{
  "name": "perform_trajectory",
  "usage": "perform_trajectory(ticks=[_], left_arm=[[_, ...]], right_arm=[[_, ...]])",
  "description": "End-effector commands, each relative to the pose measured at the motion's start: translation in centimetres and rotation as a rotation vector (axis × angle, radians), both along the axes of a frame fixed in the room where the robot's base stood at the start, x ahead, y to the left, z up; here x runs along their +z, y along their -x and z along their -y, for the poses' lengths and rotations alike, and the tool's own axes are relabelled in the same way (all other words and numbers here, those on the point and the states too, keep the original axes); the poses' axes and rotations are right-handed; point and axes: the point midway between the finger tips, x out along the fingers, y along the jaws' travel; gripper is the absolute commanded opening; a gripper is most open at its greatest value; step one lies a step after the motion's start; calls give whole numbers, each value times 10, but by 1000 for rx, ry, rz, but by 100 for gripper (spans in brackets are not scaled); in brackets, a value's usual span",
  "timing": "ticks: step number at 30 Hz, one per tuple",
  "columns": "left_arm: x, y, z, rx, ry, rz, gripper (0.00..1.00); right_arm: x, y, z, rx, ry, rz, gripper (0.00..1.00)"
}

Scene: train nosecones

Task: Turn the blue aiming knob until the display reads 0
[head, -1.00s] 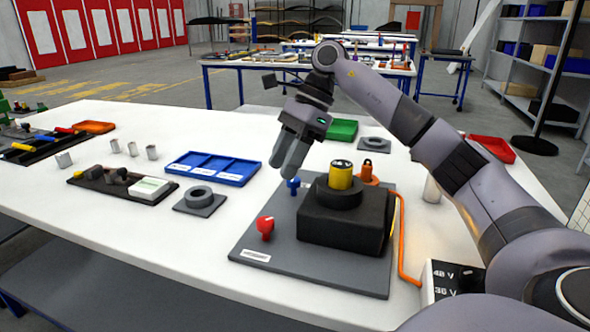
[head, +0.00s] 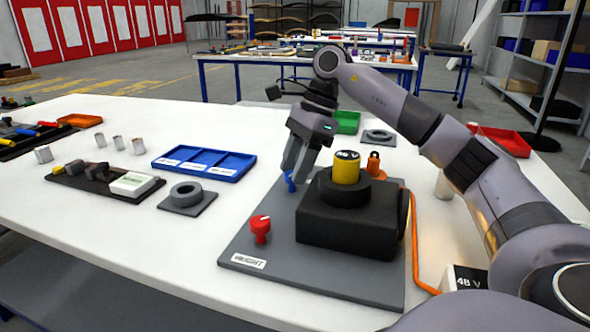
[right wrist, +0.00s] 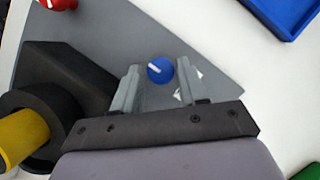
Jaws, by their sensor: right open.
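The blue knob (head: 290,182) stands on the grey base plate (head: 270,222), left of the black block (head: 345,222). In the right wrist view the blue knob (right wrist: 160,70) shows from above, with a white pointer line on its top. My right gripper (head: 295,178) points down at the knob. Its two fingers (right wrist: 158,80) are open, one on each side of the knob, with small gaps visible. I cannot make out a display reading; a box marked "48 V" (head: 465,278) is partly in view at the lower right. My left gripper is not in view.
A red knob (head: 260,228) stands near the plate's front left. A yellow cylinder (head: 346,167) tops the black block, beside an orange part (head: 374,163). A blue tray (head: 204,162) and a grey ring (head: 186,195) lie to the left.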

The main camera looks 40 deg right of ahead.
Motion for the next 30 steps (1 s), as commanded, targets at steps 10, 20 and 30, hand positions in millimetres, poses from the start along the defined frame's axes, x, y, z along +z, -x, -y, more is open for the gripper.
perform_trajectory(ticks=[10,20,30], left_arm=[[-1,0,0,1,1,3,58],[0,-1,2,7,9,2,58],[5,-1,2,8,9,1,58]], right_arm=[[-5,-1,-2,0,-1,1,39],[-4,-1,-2,-8,-1,0,3],[-4,1,-2,-147,1,-1,3]])
